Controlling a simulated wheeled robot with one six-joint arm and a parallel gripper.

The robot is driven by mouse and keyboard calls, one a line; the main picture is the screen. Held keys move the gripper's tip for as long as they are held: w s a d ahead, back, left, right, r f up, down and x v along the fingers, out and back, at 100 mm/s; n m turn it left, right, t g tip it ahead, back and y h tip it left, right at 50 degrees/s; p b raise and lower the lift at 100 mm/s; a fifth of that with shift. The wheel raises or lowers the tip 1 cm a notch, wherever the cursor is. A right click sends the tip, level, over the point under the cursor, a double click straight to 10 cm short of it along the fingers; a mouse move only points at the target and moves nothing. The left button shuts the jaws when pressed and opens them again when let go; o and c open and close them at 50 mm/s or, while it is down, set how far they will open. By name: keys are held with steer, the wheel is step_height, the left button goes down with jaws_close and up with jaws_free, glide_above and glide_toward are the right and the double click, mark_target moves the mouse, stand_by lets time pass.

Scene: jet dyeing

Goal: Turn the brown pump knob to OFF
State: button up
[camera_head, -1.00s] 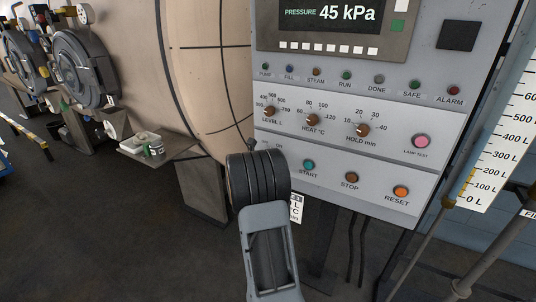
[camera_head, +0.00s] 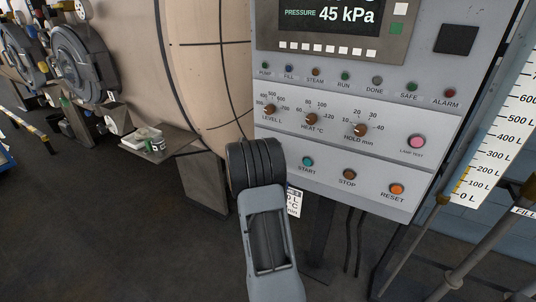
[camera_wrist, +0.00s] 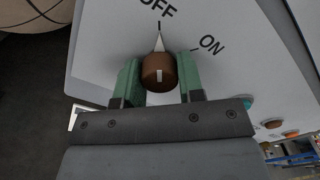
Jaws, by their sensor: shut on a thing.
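The brown pump knob (camera_wrist: 159,71) is in the middle of the wrist view, on the pale grey panel. Its white pointer points up at the tick under the OFF label (camera_wrist: 158,8). The ON label (camera_wrist: 210,44) is to the upper right of the knob. My gripper (camera_wrist: 160,80) has its two green fingers on the left and right of the knob and is shut on it. In the head view my arm hides the knob and the gripper.
The control panel (camera_head: 320,190) carries START (camera_head: 307,162), STOP (camera_head: 348,174) and RESET (camera_head: 396,189) buttons right of my arm. Dials for level, heat and hold sit above. A small shelf (camera_head: 185,142) with a can stands left, beside the round vessel.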

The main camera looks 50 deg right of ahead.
steer(key=shift+s+f, duration=0.1)
steer(key=o, duration=0.9)
steer(key=shift+a, duration=0.1)
steer(key=v, duration=1.3)
steer(key=shift+a, duration=0.3)
